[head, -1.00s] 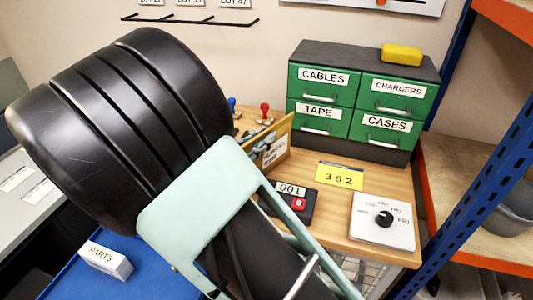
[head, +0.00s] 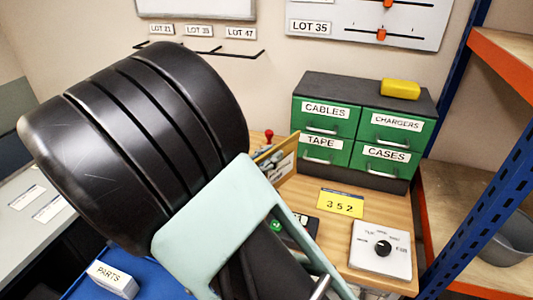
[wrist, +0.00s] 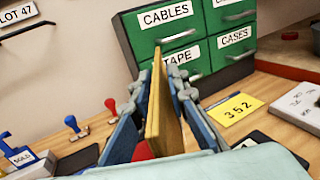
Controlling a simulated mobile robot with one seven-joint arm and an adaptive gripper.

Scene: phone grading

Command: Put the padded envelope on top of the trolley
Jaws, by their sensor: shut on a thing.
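My gripper (wrist: 160,125) is shut on the padded envelope (wrist: 165,105), a tan-yellow flat piece standing edge-on between the fingers. In the head view the envelope (head: 287,162) shows tilted above the wooden bench, partly hidden by my arm. The gap between it and the bench is hard to judge. A blue flat surface (head: 150,282) at the lower left may be the trolley top; most of it is hidden by my arm.
Green drawers (head: 345,140) with a yellow block (head: 400,88) on top stand behind the envelope. A PARTS box (head: 112,280) sits on the blue surface. Orange-blue racking (head: 500,150) is at right.

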